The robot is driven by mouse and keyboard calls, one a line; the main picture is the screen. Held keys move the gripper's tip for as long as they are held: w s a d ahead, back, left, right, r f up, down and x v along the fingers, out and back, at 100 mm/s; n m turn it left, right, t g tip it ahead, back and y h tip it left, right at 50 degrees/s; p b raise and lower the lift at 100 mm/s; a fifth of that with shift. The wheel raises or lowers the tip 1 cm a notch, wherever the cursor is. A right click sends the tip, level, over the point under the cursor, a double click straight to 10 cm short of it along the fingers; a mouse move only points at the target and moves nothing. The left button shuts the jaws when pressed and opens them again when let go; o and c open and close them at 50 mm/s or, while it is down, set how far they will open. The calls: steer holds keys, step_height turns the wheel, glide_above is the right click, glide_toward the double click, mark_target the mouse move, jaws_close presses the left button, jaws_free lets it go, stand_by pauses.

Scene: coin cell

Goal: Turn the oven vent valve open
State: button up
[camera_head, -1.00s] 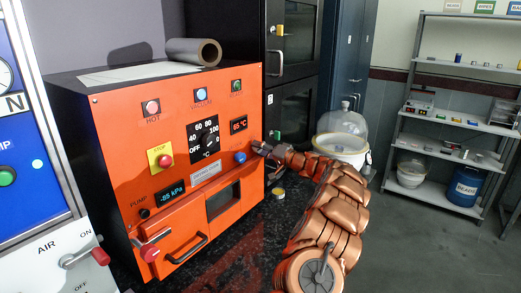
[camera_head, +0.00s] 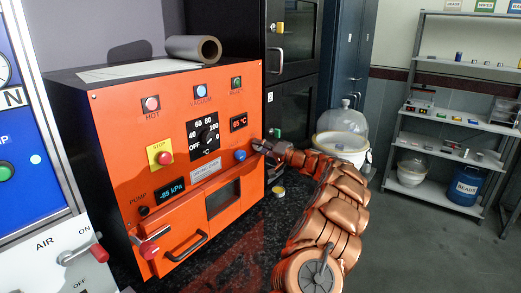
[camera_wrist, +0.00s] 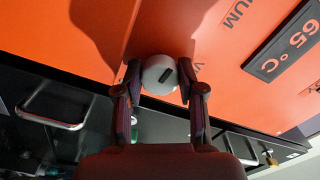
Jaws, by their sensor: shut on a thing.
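The orange oven (camera_head: 112,140) stands on the left of the head view with its control panel facing me. My gripper (camera_head: 262,147) is at the right edge of this panel. In the wrist view, my gripper (camera_wrist: 159,78) is shut on a round white knob (camera_wrist: 160,82) with a dark mark on its face. One finger lies on each side of the knob. A partly covered label starting with V is beside it, so I take it as the vent valve.
A blue knob (camera_head: 240,156) sits just left of my gripper. The red stop button (camera_head: 165,158) and oven drawer handle (camera_head: 187,247) are further left. A small yellow-topped item (camera_head: 278,191) lies on the dark counter below. A glass dome (camera_head: 343,122) stands at the right.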

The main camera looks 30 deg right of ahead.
steer(key=shift+m+p, duration=0.9)
steer(key=shift+m, duration=7.3)
steer(key=o, duration=0.9)
steer(key=shift+c, duration=0.2)
steer(key=shift+s+d+r, duration=0.1)
steer(key=shift+s, duration=0.05)
steer(key=v, duration=1.1)
steer(key=shift+s, duration=0.35)
